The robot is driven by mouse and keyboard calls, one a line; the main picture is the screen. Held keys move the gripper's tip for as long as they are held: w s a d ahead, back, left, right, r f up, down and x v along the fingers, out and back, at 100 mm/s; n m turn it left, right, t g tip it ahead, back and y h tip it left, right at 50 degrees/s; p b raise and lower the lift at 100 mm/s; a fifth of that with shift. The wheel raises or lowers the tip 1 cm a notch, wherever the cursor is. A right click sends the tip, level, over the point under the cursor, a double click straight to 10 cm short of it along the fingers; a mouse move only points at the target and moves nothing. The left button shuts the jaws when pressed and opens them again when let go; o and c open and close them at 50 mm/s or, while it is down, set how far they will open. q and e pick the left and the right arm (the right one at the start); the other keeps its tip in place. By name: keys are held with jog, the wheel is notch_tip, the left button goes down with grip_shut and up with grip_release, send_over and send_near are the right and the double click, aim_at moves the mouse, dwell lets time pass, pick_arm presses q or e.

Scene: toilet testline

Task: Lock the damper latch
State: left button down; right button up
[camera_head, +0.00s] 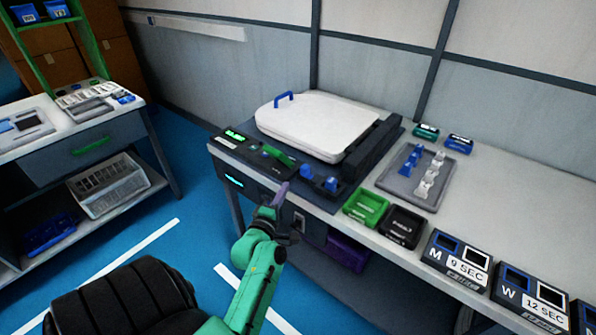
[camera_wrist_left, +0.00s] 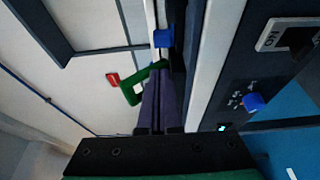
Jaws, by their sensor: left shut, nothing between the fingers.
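A test fixture with a black base (camera_head: 372,150) carries a closed white toilet seat lid (camera_head: 318,122) with a blue handle (camera_head: 284,97). Along its front edge are a green lever (camera_head: 277,155) and two blue knobs, one here (camera_head: 306,172) and one here (camera_head: 331,184). I cannot tell for sure which part is the damper latch. My left gripper (camera_head: 282,188) is shut and empty, its purple fingers just in front of the fixture's front edge. In the left wrist view, the fingers (camera_wrist_left: 157,75) overlap a green loop-shaped piece (camera_wrist_left: 131,90); contact is unclear. A blue part (camera_wrist_left: 163,38) lies just beyond the tips.
A green bin (camera_head: 367,207) and a black bin (camera_head: 401,228) stand right of the fixture. Behind them is a grey tray (camera_head: 410,190) with blue and white parts. Timer boxes (camera_head: 459,257) line the front right. A side table (camera_head: 75,125) stands left; blue floor lies between.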

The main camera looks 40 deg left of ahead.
aim_at(303, 171)
pick_arm(q)
jog(key=x, duration=0.9)
jog(key=shift+w, duration=0.35)
pick_arm(e)
jog(key=shift+w+d+r, duration=0.15)
jog(key=shift+d+r, duration=0.15)
jog(key=shift+d, duration=0.2)
pick_arm(q)
jog(key=shift+p, duration=0.3)
jog(key=shift+d, duration=0.15)
jog(key=shift+d+p, duration=0.5)
jog(key=shift+d, duration=0.7)
jog(key=shift+a, duration=0.15)
pick_arm(e)
jog(key=shift+d+r, duration=0.55)
jog(key=shift+d, duration=0.2)
jog(key=shift+a, duration=0.1)
